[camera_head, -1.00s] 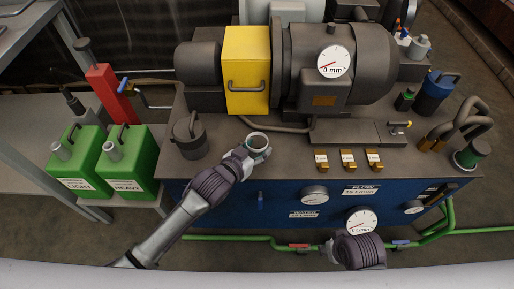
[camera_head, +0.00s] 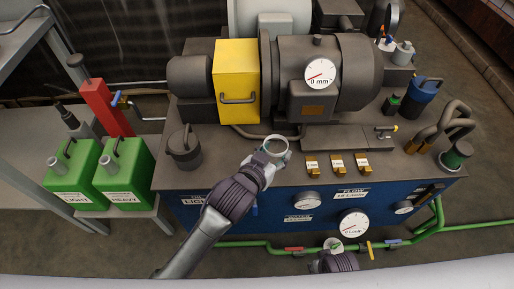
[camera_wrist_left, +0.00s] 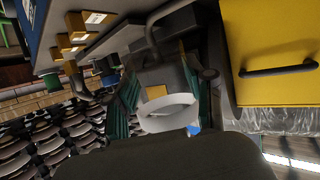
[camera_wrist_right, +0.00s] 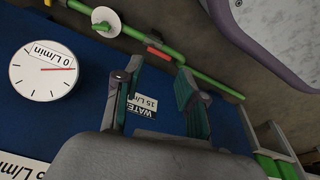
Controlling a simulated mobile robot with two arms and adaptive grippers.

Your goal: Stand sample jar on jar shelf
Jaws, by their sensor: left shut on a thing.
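The sample jar appears as a pale, round, open-topped rim (camera_head: 275,146) at the tip of my left gripper (camera_head: 265,162), above the machine's dark top. I cannot tell which surface is the jar shelf.
A dark lidded pot (camera_head: 184,148) stands left of the jar. A yellow box (camera_head: 236,85) and a motor with a gauge are behind. Small brass blocks (camera_head: 337,164) sit to the right. Green cans (camera_head: 125,172) stand at left. Green pipe (camera_head: 265,244) runs low in front.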

